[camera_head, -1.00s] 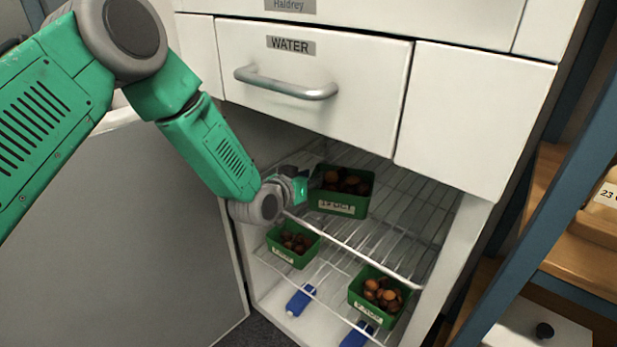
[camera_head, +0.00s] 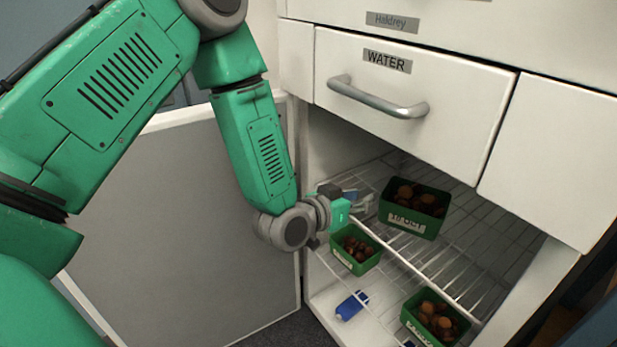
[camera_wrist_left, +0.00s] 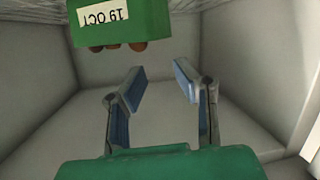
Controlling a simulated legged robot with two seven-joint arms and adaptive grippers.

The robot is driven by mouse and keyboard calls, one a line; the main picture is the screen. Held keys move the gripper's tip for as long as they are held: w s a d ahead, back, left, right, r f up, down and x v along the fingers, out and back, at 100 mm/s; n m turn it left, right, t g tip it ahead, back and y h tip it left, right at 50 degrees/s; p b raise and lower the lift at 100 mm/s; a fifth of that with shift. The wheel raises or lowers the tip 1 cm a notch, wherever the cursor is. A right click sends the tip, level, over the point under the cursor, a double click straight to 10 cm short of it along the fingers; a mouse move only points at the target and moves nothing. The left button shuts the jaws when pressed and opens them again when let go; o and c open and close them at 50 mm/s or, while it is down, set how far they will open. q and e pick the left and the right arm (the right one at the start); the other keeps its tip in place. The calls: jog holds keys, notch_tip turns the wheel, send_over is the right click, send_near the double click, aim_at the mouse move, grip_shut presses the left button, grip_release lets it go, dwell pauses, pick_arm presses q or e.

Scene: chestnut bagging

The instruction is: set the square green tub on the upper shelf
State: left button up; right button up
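A green tub of chestnuts labelled "19 OCT" (camera_head: 413,224) sits upright on the upper wire shelf (camera_head: 455,268) in the head view. It also shows upside down at the top of the left wrist view (camera_wrist_left: 120,22). My left gripper (camera_head: 360,200) is just left of this tub, apart from it. In the left wrist view its blue-lined fingers (camera_wrist_left: 158,70) are spread and empty. Two more green tubs of chestnuts are lower down: a left one (camera_head: 347,261) and a right one (camera_head: 424,330). My right gripper is out of view.
A "WATER" drawer (camera_head: 450,105) with a bar handle overhangs the shelves. A grey door panel (camera_head: 200,230) stands open at the left. A blue item (camera_head: 351,305) lies on the cabinet floor. The upper shelf is bare right of the labelled tub.

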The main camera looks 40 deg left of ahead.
pick_arm(q)
jog(key=s+f+g+y, duration=0.1)
jog(key=s+f+g, duration=0.5)
jog(key=s+f, duration=0.75)
jog(key=s+a+f+g, duration=0.1)
jog(key=s+f+g, duration=0.1)
jog(key=s, duration=0.5)
jog(key=s+a+f+g+y, duration=0.1)
jog(key=s+a+f+g, duration=0.1)
jog(key=s, duration=0.5)
jog(key=s+a+f+g+y, duration=0.1)
jog(key=s+f+g, duration=0.2)
jog(key=s, duration=0.4)
jog(key=shift+s+a+f+g, duration=0.2)
jog(key=shift+a+f+g, duration=0.15)
jog(key=shift+f, duration=0.35)
jog(key=shift+a, duration=0.1)
